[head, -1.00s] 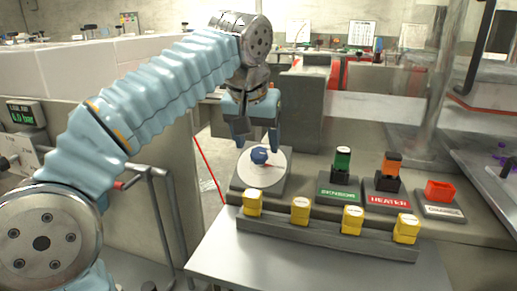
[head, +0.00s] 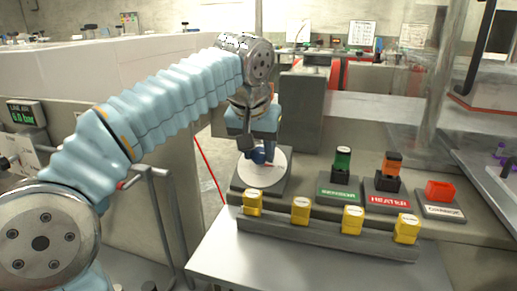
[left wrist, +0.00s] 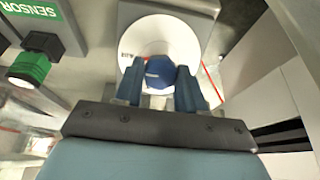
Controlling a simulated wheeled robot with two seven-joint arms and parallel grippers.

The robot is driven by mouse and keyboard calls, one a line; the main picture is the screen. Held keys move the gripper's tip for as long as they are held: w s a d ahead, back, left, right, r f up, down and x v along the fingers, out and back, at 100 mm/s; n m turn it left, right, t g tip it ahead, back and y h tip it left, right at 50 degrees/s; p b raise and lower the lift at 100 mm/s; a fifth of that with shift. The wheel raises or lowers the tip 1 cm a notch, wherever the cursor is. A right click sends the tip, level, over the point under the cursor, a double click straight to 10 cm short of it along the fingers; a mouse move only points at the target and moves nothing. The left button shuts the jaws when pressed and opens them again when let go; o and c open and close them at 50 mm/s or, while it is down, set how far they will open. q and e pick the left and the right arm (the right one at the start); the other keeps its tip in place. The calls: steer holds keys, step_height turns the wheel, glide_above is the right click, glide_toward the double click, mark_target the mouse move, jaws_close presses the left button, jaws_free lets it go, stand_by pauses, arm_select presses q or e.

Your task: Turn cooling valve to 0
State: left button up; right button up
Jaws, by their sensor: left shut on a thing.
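The cooling valve is a blue knob (head: 257,156) on a white round dial (head: 262,175), set on a grey block. In the left wrist view the blue knob (left wrist: 160,72) sits between the two blue fingers, over the white dial (left wrist: 158,38). The numbers on the dial are too small to read. My right gripper is not in view.
A rail with several yellow blocks (head: 300,210) stands in front of the dial. To the right are the green sensor switch (head: 342,162), the orange heater switch (head: 391,166) and a red switch (head: 440,191). A metal railing (head: 165,215) stands at left.

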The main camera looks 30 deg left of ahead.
arm_select(q)
steer(key=shift+n, duration=0.3)
steer(key=n, duration=0.4)
steer(key=shift+a+h, duration=0.1)
steer(key=shift+h, duration=0.2)
steer(key=n+t, duration=0.1)
steer(key=n, duration=0.3)
steer(key=shift+n, duration=0.3)
steer(key=n, duration=0.4)
steer(key=shift+s, duration=0.15)
steer(key=shift+n+t+h, duration=0.3)
steer(key=shift+n+t, duration=0.2)
steer(key=shift+n, duration=1.9)
steer(key=o, duration=1.1)
steer(key=shift+c, duration=0.2)
